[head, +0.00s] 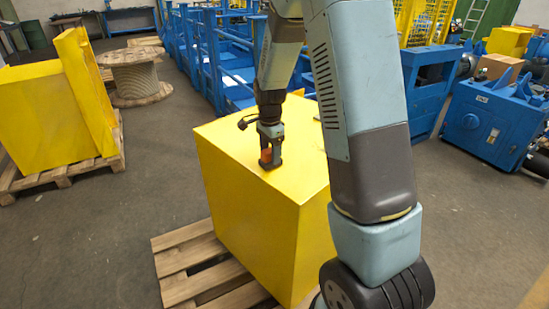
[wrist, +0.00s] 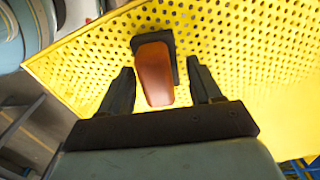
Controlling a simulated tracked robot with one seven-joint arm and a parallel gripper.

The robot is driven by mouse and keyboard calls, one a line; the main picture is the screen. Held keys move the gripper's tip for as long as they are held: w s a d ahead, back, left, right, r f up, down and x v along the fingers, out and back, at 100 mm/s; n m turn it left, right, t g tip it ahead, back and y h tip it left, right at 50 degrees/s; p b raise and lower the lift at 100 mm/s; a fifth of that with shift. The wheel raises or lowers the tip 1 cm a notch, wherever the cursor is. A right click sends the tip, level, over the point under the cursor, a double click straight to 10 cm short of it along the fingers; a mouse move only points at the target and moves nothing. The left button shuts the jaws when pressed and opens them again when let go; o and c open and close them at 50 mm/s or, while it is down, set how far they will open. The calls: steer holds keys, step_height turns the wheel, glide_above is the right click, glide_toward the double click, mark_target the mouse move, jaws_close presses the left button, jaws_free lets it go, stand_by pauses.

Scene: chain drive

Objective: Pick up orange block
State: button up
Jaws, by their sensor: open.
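The orange block (wrist: 155,75) lies on the top of the large yellow box in the wrist view. A dark patch shows along its upper right side. My gripper (wrist: 158,82) is open, with one dark finger to the left of the block and one to the right. Gaps show between the fingers and the block. In the head view my gripper (head: 271,161) points down at the box top, and a small part of the orange block (head: 266,155) shows between its fingers.
The yellow box (head: 245,220) stands on a wooden pallet (head: 185,262). Another yellow box (head: 45,115) on a pallet is at the left, near a wooden spool (head: 135,78). Blue machinery (head: 490,120) stands at the right. Grey floor at the left front is clear.

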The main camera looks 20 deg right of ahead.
mark_target(270, 149)
steer(key=c, duration=1.1)
steer(key=shift+c, duration=0.2)
steer(key=shift+r, duration=0.4)
step_height(270, 149, up, 2)
steer(key=shift+r, duration=0.25)
steer(key=s+a+r, duration=0.7)
steer(key=s+r, duration=0.2)
steer(key=s, duration=0.2)
steer(key=shift+s+a+r, duration=0.35)
steer(key=shift+a, duration=0.05)
